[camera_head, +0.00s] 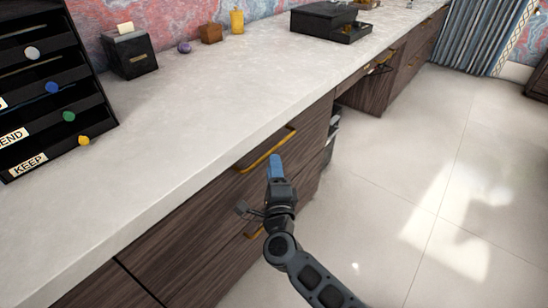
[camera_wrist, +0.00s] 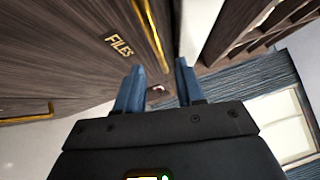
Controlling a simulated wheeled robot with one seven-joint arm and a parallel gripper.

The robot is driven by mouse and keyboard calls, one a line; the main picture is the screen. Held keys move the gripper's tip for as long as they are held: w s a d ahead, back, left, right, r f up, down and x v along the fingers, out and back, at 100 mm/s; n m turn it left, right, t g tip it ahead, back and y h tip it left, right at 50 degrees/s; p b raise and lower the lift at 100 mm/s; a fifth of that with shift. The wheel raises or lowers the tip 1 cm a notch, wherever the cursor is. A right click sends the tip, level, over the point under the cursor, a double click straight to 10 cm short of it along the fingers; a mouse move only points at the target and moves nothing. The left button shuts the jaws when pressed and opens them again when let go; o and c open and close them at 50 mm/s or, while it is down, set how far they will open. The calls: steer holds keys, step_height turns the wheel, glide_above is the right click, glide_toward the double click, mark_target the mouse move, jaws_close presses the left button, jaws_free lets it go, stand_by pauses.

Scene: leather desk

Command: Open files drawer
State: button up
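The dark wood drawer front (camera_wrist: 85,45) carries gold letters reading FILES (camera_wrist: 119,46) in the wrist view. A gold bar handle (camera_wrist: 150,35) runs beside the label, its lower end showing between my fingertips. In the head view, the upper gold handle (camera_head: 262,151) is on the cabinet under the counter; the drawers look shut. My gripper (camera_head: 275,163) has blue fingers close to that handle's right part. In the wrist view my gripper (camera_wrist: 157,72) is open, with nothing held. I cannot tell whether the fingers touch the handle.
A second gold handle (camera_head: 255,230) sits lower, partly behind my arm. The pale counter (camera_head: 190,120) overhangs the drawers. It bears a black sorter (camera_head: 50,90), a black box (camera_head: 128,52) and a black tray (camera_head: 330,22). The tiled floor (camera_head: 400,190) at right is clear.

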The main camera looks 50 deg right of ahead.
steer(key=shift+x, duration=2.5)
jaws_close()
